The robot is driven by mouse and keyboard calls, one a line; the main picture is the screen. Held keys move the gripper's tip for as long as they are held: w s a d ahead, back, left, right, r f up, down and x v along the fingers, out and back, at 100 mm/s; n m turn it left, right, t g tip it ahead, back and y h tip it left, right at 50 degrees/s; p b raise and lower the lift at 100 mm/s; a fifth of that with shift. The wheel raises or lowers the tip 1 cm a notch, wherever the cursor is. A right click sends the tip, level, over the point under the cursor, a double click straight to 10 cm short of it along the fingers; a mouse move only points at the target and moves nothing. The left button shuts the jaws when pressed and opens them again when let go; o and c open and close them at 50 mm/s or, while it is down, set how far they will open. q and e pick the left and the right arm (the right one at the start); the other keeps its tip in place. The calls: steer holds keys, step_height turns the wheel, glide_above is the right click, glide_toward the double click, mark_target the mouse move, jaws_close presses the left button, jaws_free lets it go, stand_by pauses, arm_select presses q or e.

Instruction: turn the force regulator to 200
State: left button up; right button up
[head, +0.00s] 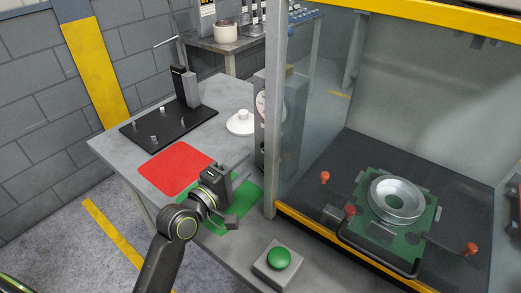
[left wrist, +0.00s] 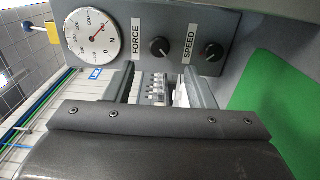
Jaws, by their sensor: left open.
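The control panel (left wrist: 185,25) is a grey box with a round white gauge (left wrist: 92,38) marked N. Its red needle points up and right in the left wrist view; its exact reading is too small to tell. A black knob (left wrist: 159,47) stands beside the FORCE label (left wrist: 136,37), and a second knob (left wrist: 212,51) beside the SPEED label. My left gripper (left wrist: 160,84) is open and empty, its fingers apart below the FORCE knob in that view and not touching it. In the head view my left gripper (head: 238,173) is above the green mat, and the panel is mostly hidden by a post.
A red mat (head: 176,168) and a green mat (head: 248,204) lie on the grey table. A black fixture plate (head: 170,128) and a white round part (head: 240,122) stand behind. A green button (head: 279,258) is in front, and a glass-walled press cell with a yellow sill is at right.

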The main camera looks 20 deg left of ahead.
arm_select(q)
steer(key=x, duration=0.7)
steer(key=shift+w, duration=0.25)
arm_select(e)
steer(key=shift+w+d+r, duration=0.1)
steer(key=shift+w+r, duration=0.2)
steer(key=shift+w, duration=0.15)
arm_select(q)
steer(key=shift+c, duration=0.3)
arm_select(e)
steer(key=shift+s+d, duration=0.1)
arm_select(q)
steer(key=c, duration=0.9)
steer(key=shift+f, duration=0.1)
